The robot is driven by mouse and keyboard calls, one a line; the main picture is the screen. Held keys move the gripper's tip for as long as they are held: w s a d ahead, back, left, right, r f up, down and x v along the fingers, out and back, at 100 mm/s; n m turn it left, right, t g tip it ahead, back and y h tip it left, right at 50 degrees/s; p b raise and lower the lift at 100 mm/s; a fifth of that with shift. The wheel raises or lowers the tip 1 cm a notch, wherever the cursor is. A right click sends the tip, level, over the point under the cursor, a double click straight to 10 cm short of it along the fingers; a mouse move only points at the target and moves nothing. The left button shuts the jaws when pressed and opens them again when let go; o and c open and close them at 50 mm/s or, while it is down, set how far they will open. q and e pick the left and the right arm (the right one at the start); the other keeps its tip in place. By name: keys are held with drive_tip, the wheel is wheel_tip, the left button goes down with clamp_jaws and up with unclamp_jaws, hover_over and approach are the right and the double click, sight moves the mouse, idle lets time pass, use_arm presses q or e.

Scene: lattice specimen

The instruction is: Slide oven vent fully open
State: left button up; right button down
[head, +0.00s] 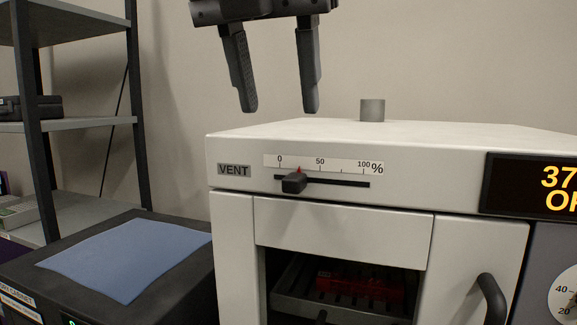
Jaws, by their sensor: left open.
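The white oven (340,228) fills the right and middle of the head view. Its vent slider, a black knob (294,184), sits on a dark horizontal slot (345,183) under a scale marked 0, 50 and 100%. The knob's red pointer (299,170) stands a little right of 0, well left of 50. My left gripper (280,110) is open and empty, fingers pointing down, above the oven's top left edge and higher than the knob, not touching it. My right gripper is not in view.
A grey vent stub (372,110) rises from the oven top. A display (535,187) and a dark handle (492,299) are at the right. A red object (360,291) lies on the rack inside. A black cabinet with a blue cloth (130,255) and a shelf unit (85,126) stand left.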

sight(292, 178)
use_arm(q)
drive_tip(key=x, duration=0.9)
drive_tip(key=shift+d, duration=0.1)
clamp_jaws()
